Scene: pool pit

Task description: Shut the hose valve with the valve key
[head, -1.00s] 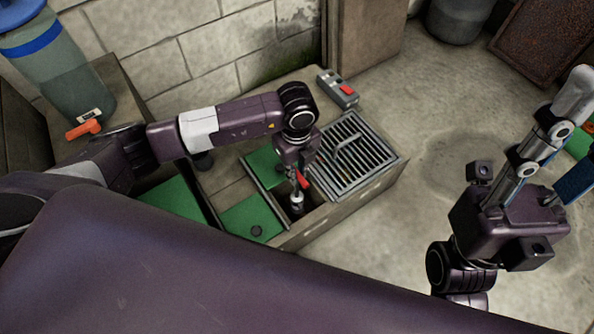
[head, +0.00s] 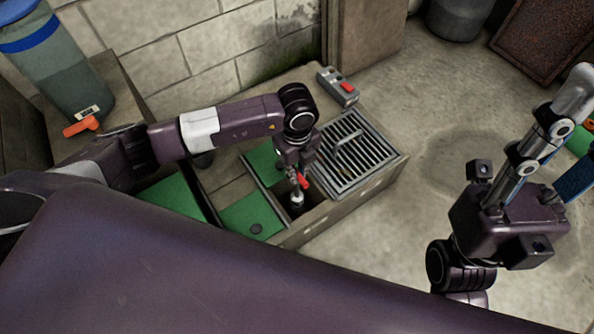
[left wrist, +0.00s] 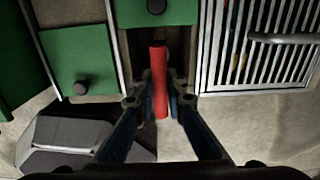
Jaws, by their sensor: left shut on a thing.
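My left gripper (head: 298,176) reaches down over an open slot in the pit box. In the left wrist view its two fingers (left wrist: 163,100) are shut on a red bar, which looks like the handle of the valve key (left wrist: 160,85). In the head view a bit of the red key (head: 303,181) shows beside the fingers, with a dark and pale round part (head: 297,199) below it in the slot. I cannot tell whether that part is the key's lower end or the hose valve.
A metal grate (head: 368,165) with a handle lies right of the slot. Green lids (head: 248,216) lie left of it. A grey box with a red button (head: 338,87) sits behind. A tank with an orange handle (head: 83,126) stands far left.

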